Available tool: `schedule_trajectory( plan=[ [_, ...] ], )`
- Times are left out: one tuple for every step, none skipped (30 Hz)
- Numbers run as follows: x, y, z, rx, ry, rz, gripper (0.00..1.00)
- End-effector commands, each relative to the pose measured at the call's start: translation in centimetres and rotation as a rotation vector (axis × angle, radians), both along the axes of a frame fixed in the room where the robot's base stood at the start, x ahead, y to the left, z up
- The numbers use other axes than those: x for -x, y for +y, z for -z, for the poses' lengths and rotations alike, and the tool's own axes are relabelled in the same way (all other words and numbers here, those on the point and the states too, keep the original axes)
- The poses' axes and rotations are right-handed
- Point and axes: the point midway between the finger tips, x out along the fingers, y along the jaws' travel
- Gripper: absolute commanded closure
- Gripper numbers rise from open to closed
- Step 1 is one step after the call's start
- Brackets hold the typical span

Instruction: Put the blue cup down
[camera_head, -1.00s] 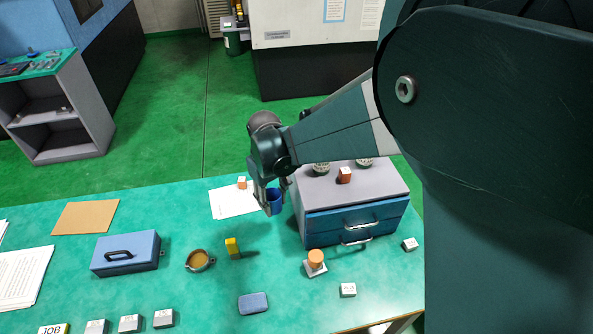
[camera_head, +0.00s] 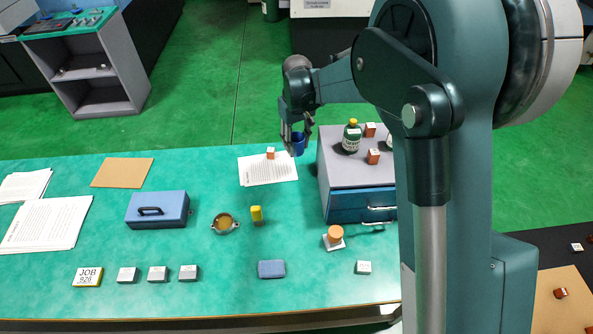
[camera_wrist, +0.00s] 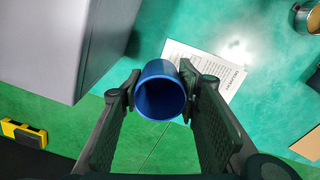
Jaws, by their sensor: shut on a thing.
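The blue cup (camera_head: 298,142) is held in my gripper (camera_head: 296,138), near the far edge of the green table (camera_head: 200,272) and left of the drawer cabinet. In the wrist view the cup (camera_wrist: 159,90) sits between the two fingers of my gripper (camera_wrist: 160,92), which touch it on both sides. I look at its round open end, which shows a dark blue inside. White paper and green surfaces show beyond it, with a gap that I cannot measure.
The drawer cabinet (camera_head: 345,180) stands close to the cup's right, with a bottle (camera_head: 351,138) and orange-and-white blocks on top. Paper sheets (camera_head: 262,172) with a small block (camera_head: 270,153) lie left of the cup. A yellow object (camera_head: 257,214) stands nearer. Table between the items is clear.

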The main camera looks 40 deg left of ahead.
Motion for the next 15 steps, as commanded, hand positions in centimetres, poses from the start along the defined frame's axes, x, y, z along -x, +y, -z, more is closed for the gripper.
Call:
schedule_trajectory(
  plan=[
    [0.0, 0.0, 0.0, 0.000, 0.000, 0.000, 0.79],
    [0.0, 0.0, 0.0, 0.000, 0.000, 0.000, 0.79],
    [0.0, 0.0, 0.0, 0.000, 0.000, 0.000, 0.79],
    [0.0, 0.0, 0.0, 0.000, 0.000, 0.000, 0.79],
    [0.0, 0.0, 0.0, 0.000, 0.000, 0.000, 0.79],
    [0.0, 0.0, 0.0, 0.000, 0.000, 0.000, 0.79],
    [0.0, 0.0, 0.0, 0.000, 0.000, 0.000, 0.79],
    [0.0, 0.0, 0.1, 0.000, 0.000, 0.000, 0.79],
    [0.0, 0.0, 0.3, 0.000, 0.000, 0.000, 0.79],
    [0.0, 0.0, 0.4, 0.000, 0.000, 0.000, 0.79],
    [0.0, 0.0, 0.7, 0.000, 0.000, 0.000, 0.79],
    [0.0, 0.0, 1.0, 0.000, 0.000, 0.000, 0.79],
    [0.0, 0.0, 1.3, 0.000, 0.000, 0.000, 0.79],
    [0.0, 0.0, 1.7, 0.000, 0.000, 0.000, 0.79],
    [0.0, 0.0, 2.2, 0.000, 0.000, 0.000, 0.79]
  ],
)
